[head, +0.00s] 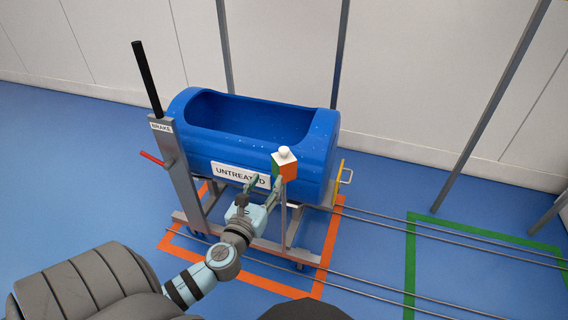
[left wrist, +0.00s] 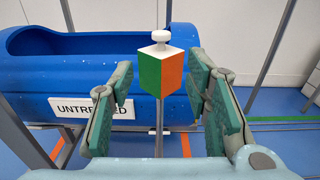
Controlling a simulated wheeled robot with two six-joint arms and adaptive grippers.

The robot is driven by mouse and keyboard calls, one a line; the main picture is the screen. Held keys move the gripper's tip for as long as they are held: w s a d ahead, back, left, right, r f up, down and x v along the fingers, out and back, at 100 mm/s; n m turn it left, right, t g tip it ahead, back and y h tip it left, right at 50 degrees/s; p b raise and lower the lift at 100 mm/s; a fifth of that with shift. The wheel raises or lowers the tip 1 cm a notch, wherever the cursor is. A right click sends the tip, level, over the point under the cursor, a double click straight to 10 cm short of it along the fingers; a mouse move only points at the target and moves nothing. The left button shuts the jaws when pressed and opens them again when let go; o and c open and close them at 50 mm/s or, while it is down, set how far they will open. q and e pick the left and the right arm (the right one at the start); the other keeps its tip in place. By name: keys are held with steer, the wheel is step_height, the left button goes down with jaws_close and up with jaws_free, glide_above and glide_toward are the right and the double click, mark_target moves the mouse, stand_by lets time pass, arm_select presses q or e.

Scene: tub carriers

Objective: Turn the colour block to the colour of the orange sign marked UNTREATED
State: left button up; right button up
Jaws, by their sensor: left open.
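The colour block (head: 285,166) is a small box with a white top and a white knob, on a thin post in front of the blue tub. In the left wrist view the block (left wrist: 160,75) shows a green face on the left and an orange face on the right. My left gripper (head: 265,184) is open, just before the block. In the left wrist view its fingers (left wrist: 160,105) stand on either side of the block, with gaps visible. The sign marked UNTREATED (head: 240,176) is a white plate with dark letters on the tub; a finger partly covers it. My right gripper is not in view.
The blue tub (head: 205,140) rests on a grey wheeled carrier with a BRAKE post (head: 180,178) and red lever (head: 151,158). An orange floor outline (head: 333,235) surrounds it. Rails (head: 440,246) run right towards a green outline (head: 410,262).

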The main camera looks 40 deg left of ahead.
mark_target(282, 152)
arm_select(q)
steer(key=x, duration=0.4)
steer(key=b+x, duration=0.1)
steer(key=x, duration=0.3)
steer(key=r+x, duration=0.1)
steer(key=x, duration=0.4)
steer(key=shift+d, duration=0.1)
steer(key=shift+w+a, duration=0.25)
steer(key=shift+w, duration=0.45)
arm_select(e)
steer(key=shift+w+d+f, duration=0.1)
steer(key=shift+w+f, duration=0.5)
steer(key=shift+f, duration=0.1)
arm_select(q)
jaws_close()
